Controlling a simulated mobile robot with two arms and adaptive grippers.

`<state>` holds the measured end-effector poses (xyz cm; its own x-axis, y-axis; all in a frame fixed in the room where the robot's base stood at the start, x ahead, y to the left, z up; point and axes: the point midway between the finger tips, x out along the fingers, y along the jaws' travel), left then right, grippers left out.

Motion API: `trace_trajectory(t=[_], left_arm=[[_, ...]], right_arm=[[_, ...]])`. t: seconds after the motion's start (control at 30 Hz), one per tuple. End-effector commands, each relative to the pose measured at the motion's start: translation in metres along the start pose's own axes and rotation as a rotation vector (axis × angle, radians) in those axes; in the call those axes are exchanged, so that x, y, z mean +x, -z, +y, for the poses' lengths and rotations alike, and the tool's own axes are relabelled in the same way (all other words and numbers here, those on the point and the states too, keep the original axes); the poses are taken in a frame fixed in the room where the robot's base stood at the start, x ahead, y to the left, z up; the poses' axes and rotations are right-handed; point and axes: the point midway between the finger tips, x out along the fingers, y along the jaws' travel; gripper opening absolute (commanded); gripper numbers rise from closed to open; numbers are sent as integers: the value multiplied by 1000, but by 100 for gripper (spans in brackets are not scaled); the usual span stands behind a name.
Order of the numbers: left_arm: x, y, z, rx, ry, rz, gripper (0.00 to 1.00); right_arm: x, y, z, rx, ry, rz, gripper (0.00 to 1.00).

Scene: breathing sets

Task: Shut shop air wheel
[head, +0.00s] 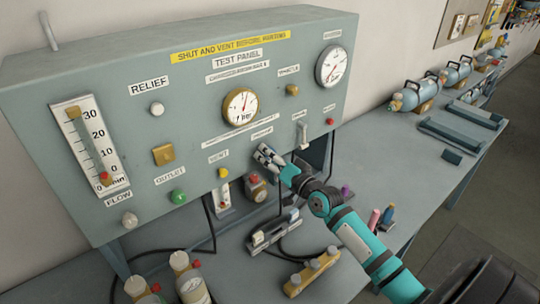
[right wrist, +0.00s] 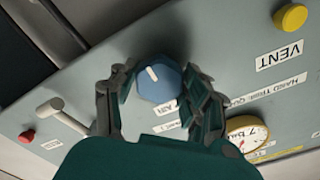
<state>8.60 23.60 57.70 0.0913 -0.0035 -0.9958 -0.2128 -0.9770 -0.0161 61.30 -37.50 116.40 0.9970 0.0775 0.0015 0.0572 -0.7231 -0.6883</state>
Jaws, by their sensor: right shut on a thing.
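A blue faceted wheel (right wrist: 158,82) with a white mark sits on the grey test panel (head: 140,110). My right gripper (right wrist: 157,72) has its two fingers on either side of the wheel and is shut on it. In the head view the right gripper (head: 268,156) is at the panel's lower right, and its fingers hide the wheel. The label beside the wheel is partly covered and cannot be read in full. A yellow-rimmed gauge (head: 240,107) is above the gripper. My left gripper is not in view.
A white lever (head: 303,134) and a red button (head: 330,121) are right of the gripper. The yellow vent knob (head: 223,172) is to its left. The bench right of the panel has clear room.

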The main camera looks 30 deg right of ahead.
Motion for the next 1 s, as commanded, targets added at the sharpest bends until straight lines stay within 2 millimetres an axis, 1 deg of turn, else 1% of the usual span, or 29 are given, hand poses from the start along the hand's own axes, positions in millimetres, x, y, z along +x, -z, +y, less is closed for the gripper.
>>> trace_trajectory(t=[0.03, 1.0], left_arm=[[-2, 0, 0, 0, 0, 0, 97], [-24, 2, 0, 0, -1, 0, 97]], right_arm=[[-1, -4, 2, 48, -6, -9, 15], [-1, -4, -1, 970, -9, -8, 15]])
